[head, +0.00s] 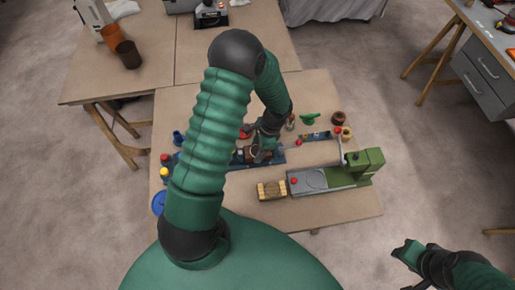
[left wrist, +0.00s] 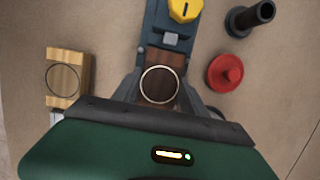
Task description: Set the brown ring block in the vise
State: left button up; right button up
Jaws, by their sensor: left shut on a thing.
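The brown ring block (left wrist: 160,84) is dark wood with a pale ring on its top face. In the left wrist view it sits between the two grey fingers of my left gripper (head: 262,148), which is shut on it. In the head view the block is mostly hidden by the gripper. A long blue fixture (left wrist: 154,30), which looks like the vise, lies right at the block's far end, with a small grey piece and a yellow knob on it. I cannot tell whether the block rests in it. My right gripper (head: 408,254) is empty, off the table at lower right.
A light wood block with a dark ring (head: 272,190) lies beside a grey and green machine (head: 335,178). A red knob (left wrist: 225,72) and a dark peg (left wrist: 250,18) stand near the blue fixture.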

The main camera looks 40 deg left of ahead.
pick_arm(q)
jog(key=shift+f+b, duration=0.35)
jog(key=shift+f, duration=0.15)
jog(key=o, duration=1.1)
jog(key=shift+o, duration=0.2)
jog(key=p+v, duration=0.9)
jog(key=v, duration=0.2)
